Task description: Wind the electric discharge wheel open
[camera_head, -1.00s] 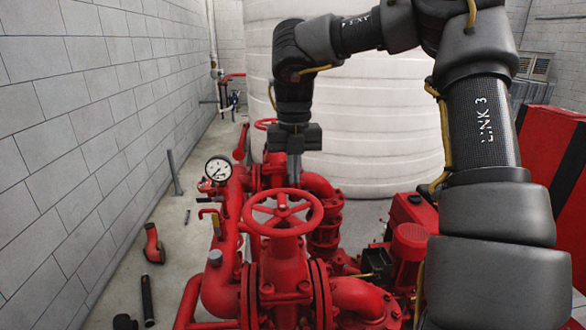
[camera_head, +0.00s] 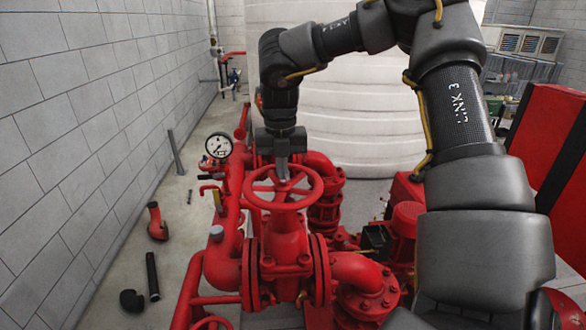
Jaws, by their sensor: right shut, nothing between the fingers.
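A red spoked handwheel (camera_head: 262,204) sits nearly level on top of a red flanged valve (camera_head: 287,245) in the middle of the head view. Which discharge wheel this is, I cannot tell from any label. My right gripper (camera_head: 283,176) points down at the far half of the handwheel. Its fingers are together and hold nothing. The fingertips overlap the space between the far rim and the hub in the picture; whether they touch the wheel I cannot tell. My left gripper is not in view.
A pressure gauge (camera_head: 219,145) stands on red piping left of the wheel. Part of another red wheel (camera_head: 211,322) shows at the bottom edge. A pale ribbed tank (camera_head: 365,130) stands behind. Loose fittings (camera_head: 156,222) lie on the floor by the grey wall.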

